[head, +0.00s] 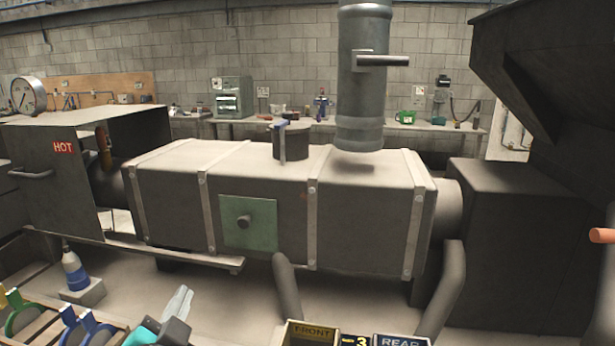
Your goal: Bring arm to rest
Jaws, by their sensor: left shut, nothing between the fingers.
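My left gripper (181,301) shows at the bottom left, with a teal and dark grey body and pale fingers pointing up. Its fingers are together with nothing between them. It is in front of the long grey metal duct box (260,200) and apart from it. The rest of my left arm is mostly cut off by the bottom edge. My right gripper is not in this view.
A wooden rack (40,318) with coloured rings stands left of my left gripper, and a blue-banded bottle (75,270) behind it. Bins labelled FRONT (313,333) and REAR (400,341) are at the bottom. A cabinet marked HOT (62,170) stands left.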

